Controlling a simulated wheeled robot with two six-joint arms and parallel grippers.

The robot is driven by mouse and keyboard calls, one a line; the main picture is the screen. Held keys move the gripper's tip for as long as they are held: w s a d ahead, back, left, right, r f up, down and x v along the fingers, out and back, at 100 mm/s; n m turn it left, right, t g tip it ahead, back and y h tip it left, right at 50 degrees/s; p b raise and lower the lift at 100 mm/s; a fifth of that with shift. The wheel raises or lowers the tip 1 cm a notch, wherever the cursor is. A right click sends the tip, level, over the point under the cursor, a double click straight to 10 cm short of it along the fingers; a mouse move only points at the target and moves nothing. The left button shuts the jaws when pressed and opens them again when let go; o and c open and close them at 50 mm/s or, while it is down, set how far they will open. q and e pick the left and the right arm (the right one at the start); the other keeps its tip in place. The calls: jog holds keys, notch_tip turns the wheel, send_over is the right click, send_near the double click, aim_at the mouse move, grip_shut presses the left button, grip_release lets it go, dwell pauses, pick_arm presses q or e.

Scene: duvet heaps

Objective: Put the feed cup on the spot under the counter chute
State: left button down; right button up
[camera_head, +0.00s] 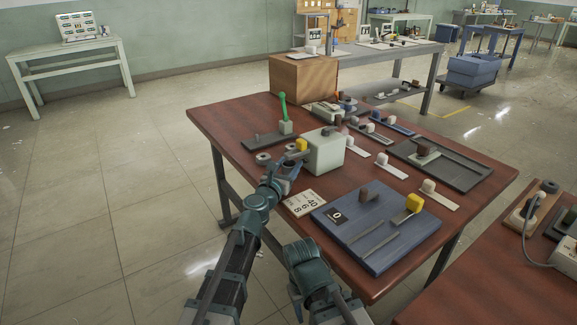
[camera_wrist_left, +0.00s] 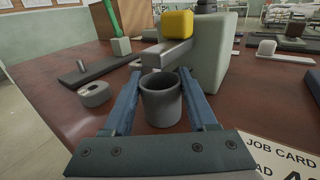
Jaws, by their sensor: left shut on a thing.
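The feed cup (camera_wrist_left: 161,98) is a small grey, open-topped cup, upright in the left wrist view. My left gripper (camera_wrist_left: 163,103) is shut on it, one blue finger on each side; it also shows in the head view (camera_head: 285,174). The counter is a pale box (camera_head: 325,151) with a yellow block (camera_wrist_left: 191,23) on its side. A grey chute bar (camera_wrist_left: 166,51) sticks out just beyond and above the cup. The spot under the chute cannot be made out. I cannot tell whether the cup touches the table. My right gripper is not in view.
A job card (camera_head: 304,203) lies right of my left gripper. A blue board (camera_head: 375,228) with a yellow block is nearer. A grey ring-like part (camera_wrist_left: 94,94) and a dark base with a green lever (camera_head: 283,107) stand left of the chute. The table's left side is mostly bare.

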pick_arm(q)
jog(key=shift+c, duration=1)
grip_release()
jog(key=shift+r+p, duration=0.15)
jog(key=shift+p, duration=0.15)
jog(key=v, duration=1.2)
